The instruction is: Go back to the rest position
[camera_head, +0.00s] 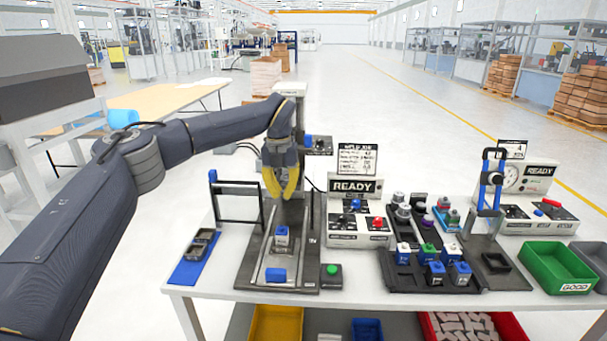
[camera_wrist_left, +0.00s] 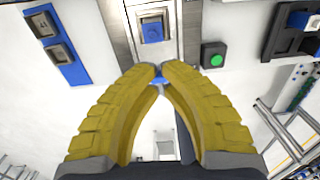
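My left gripper (camera_head: 281,192) hangs above the rear of a dark fixture plate (camera_head: 251,273), its yellow fingers pointing down. In the left wrist view its fingertips (camera_wrist_left: 160,69) come together with nothing held between them. A block with a blue top (camera_head: 281,236) stands on the fixture's rail, below and apart from the fingers; it also shows in the wrist view (camera_wrist_left: 152,30). A blue piece (camera_head: 275,275) lies at the fixture's front; the fingertips partly cover a blue part in the wrist view. My right gripper is not in view.
A green button (camera_head: 332,270) sits beside the fixture. A blue mat (camera_head: 187,273) with dark trays lies left, near a black frame (camera_head: 237,184). A READY box (camera_head: 355,212), a dark rack (camera_head: 428,272) of parts and a green bin (camera_head: 553,267) stand right.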

